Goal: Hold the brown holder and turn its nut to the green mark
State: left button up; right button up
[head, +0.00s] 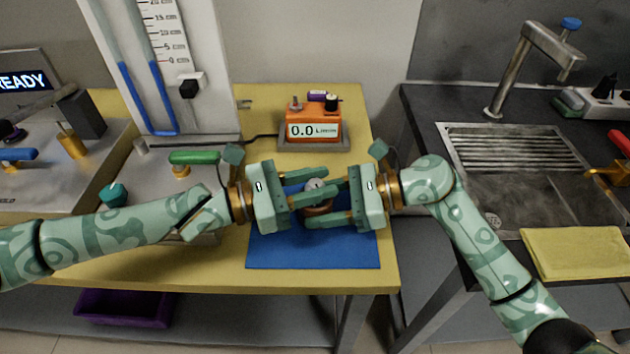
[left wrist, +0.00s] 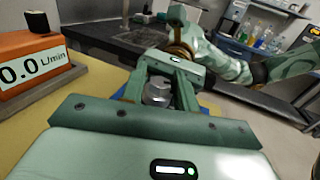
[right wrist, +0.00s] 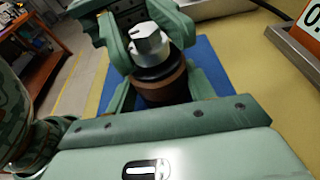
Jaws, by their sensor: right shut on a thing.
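The brown holder (head: 316,209) stands over the blue mat, largely hidden by gripper fingers. It also shows in the right wrist view (right wrist: 165,88), with a dark collar on top. The silver nut (right wrist: 150,45), with a dark line on its top, sits on the holder; it also shows in the head view (head: 316,184) and left wrist view (left wrist: 157,92). My right gripper (head: 318,207) is shut on the holder from the right. My left gripper (head: 320,184) comes from the left, its fingers open on either side of the nut. I cannot make out the green mark.
The blue mat (head: 310,254) lies on the yellow table (head: 200,270). An orange flow meter (head: 313,125) reading 0.0 stands behind the grippers. A green-handled valve (head: 195,157) and a manometer panel (head: 185,85) are at left. A sink (head: 530,180) and yellow cloth (head: 575,252) are at right.

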pick_arm(q)
jog(key=shift+d+m+g, duration=0.1)
jog(key=shift+m+g, duration=0.3)
jog(key=shift+g, duration=0.2)
jog(key=shift+m+g+h, duration=0.4)
jog(key=shift+m+g, duration=0.8)
jog(key=shift+g, duration=0.7)
jog(key=o, duration=0.8)
jog(key=shift+c, duration=0.2)
jog(key=a, duration=0.7)
jog(key=shift+s+a, duration=0.15)
jog(key=shift+a, duration=0.2)
